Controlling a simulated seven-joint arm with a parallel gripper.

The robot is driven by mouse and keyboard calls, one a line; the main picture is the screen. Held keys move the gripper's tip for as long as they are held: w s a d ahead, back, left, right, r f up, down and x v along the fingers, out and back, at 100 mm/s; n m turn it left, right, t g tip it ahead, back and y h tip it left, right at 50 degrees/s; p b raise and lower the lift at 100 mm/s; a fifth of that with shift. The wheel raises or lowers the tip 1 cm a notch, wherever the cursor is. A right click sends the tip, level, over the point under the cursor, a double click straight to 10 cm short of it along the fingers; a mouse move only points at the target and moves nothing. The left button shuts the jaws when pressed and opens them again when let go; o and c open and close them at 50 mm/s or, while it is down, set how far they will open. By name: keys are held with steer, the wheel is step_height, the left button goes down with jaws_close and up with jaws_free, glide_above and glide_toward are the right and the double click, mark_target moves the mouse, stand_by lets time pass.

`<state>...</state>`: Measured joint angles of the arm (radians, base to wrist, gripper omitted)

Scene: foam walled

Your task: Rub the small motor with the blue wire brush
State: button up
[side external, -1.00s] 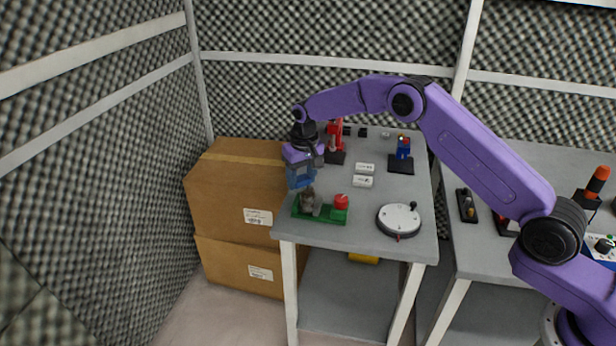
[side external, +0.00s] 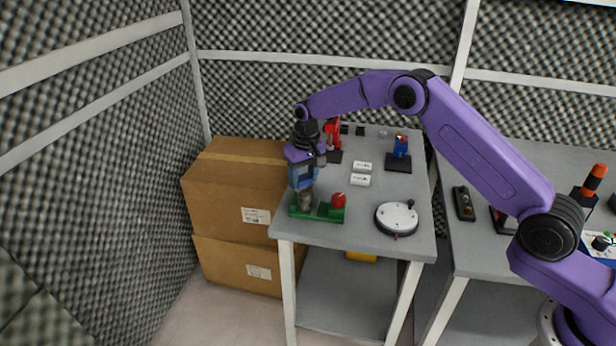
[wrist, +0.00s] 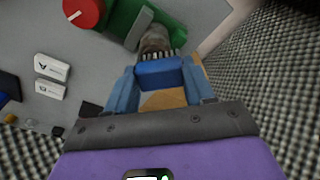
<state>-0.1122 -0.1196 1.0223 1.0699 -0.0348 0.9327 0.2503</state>
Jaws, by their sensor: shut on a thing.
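My gripper (side external: 302,178) points down over the near left corner of the grey table. In the wrist view its blue fingers (wrist: 165,90) are shut on the blue wire brush (wrist: 160,73). The brush's dark bristles face the small motor (wrist: 154,38), a grey-brown cylinder on a green base (wrist: 120,20). The bristles appear to be at the motor's end; I cannot tell firm contact. In the side view the motor (side external: 306,201) stands directly below the fingers, and the brush is not distinct from the blue fingers.
A red knob (side external: 338,200) rises from the same green base, right of the motor. A round white dial (side external: 396,217) is further right. Two white blocks (side external: 361,174) and a red device (side external: 333,132) lie behind. Cardboard boxes (side external: 225,205) stand left of the table.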

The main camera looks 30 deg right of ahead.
steer(key=shift+w+a, duration=0.4)
steer(key=shift+s+d, duration=1.25)
steer(key=shift+w+a, duration=1.35)
steer(key=shift+s+d, duration=1.35)
steer(key=shift+s, duration=0.05)
step_height(320, 180, up, 8)
steer(key=shift+w, duration=0.1)
